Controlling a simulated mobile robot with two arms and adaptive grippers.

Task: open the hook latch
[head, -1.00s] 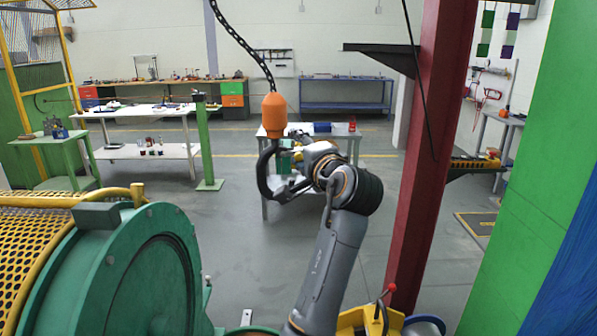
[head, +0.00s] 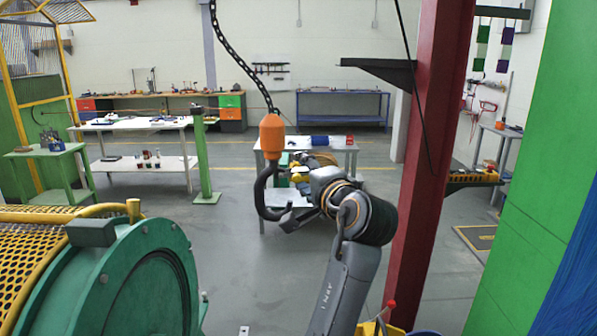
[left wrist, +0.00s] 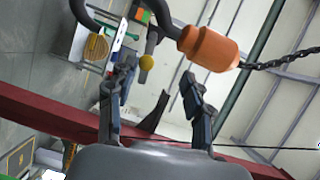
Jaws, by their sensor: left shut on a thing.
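The crane hook (head: 262,195) is black with an orange block (head: 271,137) above it and hangs on a chain. In the left wrist view the hook (left wrist: 165,20) crosses the top, with its orange block (left wrist: 208,47) at upper right. The hook latch shows as a dark piece with a yellow knob (left wrist: 146,62) at the hook's opening. My left gripper (head: 292,195) is at the hook's open side, shut on the latch. In the left wrist view the fingers (left wrist: 158,70) stand on either side of the knob; the exact contact is unclear. My right gripper is not in view.
A red column (head: 425,170) stands close to the right of my left arm, with a green panel (head: 540,170) beyond. The green machine drum (head: 110,280) with a yellow mesh guard fills the lower left. A table (head: 340,146) stands behind the hook; open floor lies left of the hook.

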